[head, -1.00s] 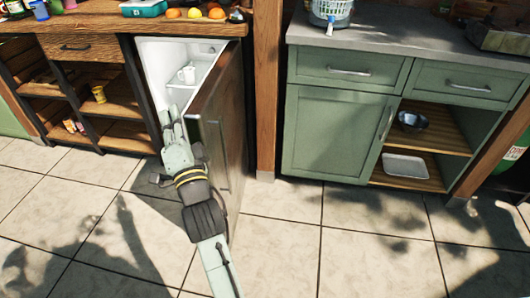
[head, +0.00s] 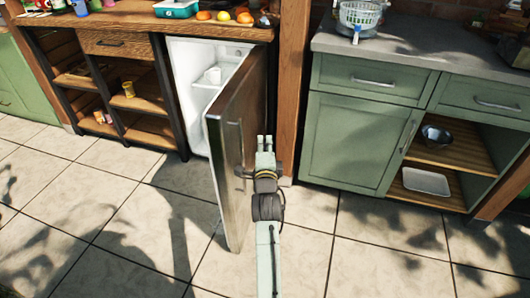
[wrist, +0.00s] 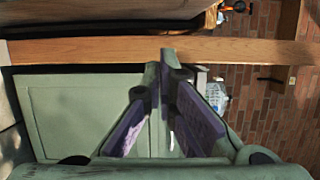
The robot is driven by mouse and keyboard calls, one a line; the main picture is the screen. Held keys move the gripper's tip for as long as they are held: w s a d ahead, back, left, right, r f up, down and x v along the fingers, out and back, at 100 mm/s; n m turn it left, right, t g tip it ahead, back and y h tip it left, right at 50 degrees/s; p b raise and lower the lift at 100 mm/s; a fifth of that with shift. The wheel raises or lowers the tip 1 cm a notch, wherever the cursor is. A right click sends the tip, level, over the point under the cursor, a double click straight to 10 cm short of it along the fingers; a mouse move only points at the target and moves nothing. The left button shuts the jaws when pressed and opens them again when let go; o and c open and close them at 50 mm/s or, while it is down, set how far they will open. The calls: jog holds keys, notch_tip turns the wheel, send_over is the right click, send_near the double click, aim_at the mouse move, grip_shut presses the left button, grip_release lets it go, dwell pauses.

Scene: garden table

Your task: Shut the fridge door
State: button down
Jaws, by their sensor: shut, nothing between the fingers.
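The fridge door (head: 232,135) stands wide open in the head view, swung out toward me, with its grey outer face and handle to the right.
A wooden post (head: 291,90) stands right of the fridge, ahead of my gripper. A green cabinet (head: 355,140) is further right. An open wooden shelf unit (head: 110,78) is left of the fridge. Tiled floor is clear in front.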

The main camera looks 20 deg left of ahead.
jog(key=shift+s+a+p, duration=0.3)
jog(key=shift+s+a, duration=1)
jog(key=shift+a, duration=0.3)
